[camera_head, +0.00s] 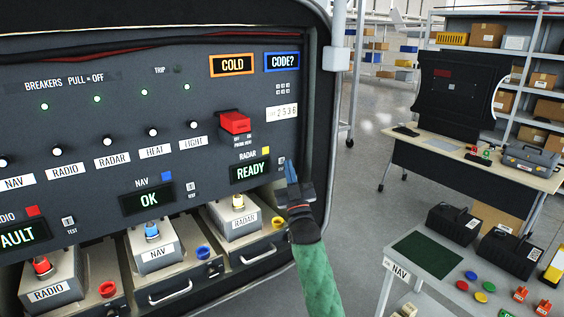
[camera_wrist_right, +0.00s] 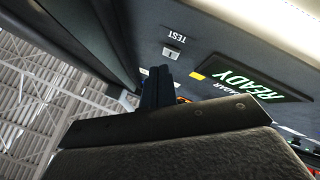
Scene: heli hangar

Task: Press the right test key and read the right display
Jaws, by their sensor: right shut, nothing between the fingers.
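The right display (camera_head: 250,172), under the RADAR label, reads READY in green; it shows turned in the right wrist view (camera_wrist_right: 262,85). The right test key (camera_wrist_right: 173,51) is a small light switch under the word TEST in the wrist view. My left gripper is out of view.
The NAV display (camera_head: 148,199) reads OK and the RADIO display (camera_head: 22,236) shows AULT, cut at the edge. Boxed units RADIO (camera_head: 48,292), NAV (camera_head: 155,254) and RADAR (camera_head: 243,221) stand below. A red guarded switch (camera_head: 235,122) is above. A cart (camera_head: 400,264) stands right.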

